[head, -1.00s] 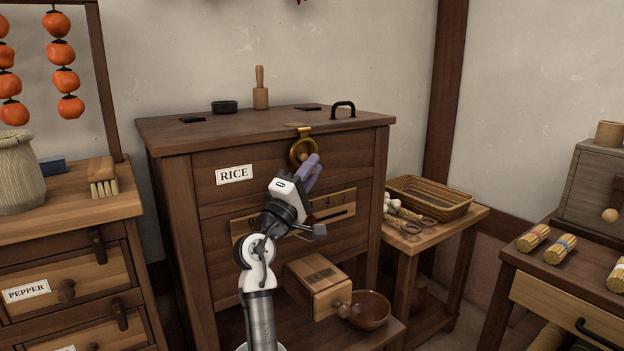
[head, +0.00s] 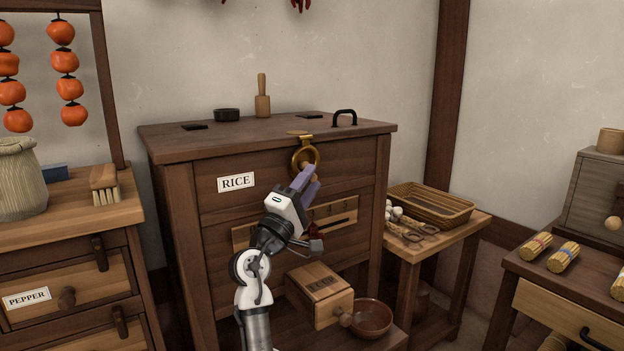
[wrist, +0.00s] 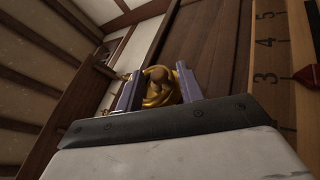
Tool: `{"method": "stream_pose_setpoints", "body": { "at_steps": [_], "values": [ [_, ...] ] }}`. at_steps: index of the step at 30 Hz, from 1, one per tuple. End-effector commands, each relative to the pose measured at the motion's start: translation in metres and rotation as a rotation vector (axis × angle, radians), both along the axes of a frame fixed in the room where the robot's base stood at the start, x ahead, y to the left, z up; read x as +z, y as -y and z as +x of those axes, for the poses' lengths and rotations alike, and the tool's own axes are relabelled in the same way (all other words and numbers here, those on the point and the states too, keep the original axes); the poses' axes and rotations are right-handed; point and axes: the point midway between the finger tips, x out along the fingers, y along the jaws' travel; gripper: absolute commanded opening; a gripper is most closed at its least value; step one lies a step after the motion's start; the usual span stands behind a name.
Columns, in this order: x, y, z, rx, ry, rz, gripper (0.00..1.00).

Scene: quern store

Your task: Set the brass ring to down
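The brass ring (head: 294,163) hangs from a brass fitting at the top front edge of the rice chest (head: 222,208). A round wooden knob (head: 307,167) shows inside the ring. My gripper (head: 308,178) is just in front of the ring, its purple fingers pointing up toward it and hiding its lower right part. In the wrist view, the ring (wrist: 158,97) shows between the two spread fingers of my gripper (wrist: 158,88). The fingers look open; whether either touches the ring cannot be told.
Below my gripper is a numbered slotted scale (head: 340,222) on the chest front. A wooden box (head: 318,297) and a brown bowl (head: 372,317) sit low in front. A side table with a basket (head: 430,203) stands to the right.

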Motion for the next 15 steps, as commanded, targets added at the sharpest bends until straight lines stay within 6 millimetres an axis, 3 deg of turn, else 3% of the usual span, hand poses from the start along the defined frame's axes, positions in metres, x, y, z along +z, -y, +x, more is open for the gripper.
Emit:
{"method": "stream_pose_setpoints", "body": {
  "at_steps": [9, 15],
  "values": [
    [-0.039, -0.036, -0.052, 0.004, -0.002, -0.003, 0.38],
    [-0.056, -0.051, -0.076, 0.003, -0.001, -0.001, 0.38]
  ]
}}
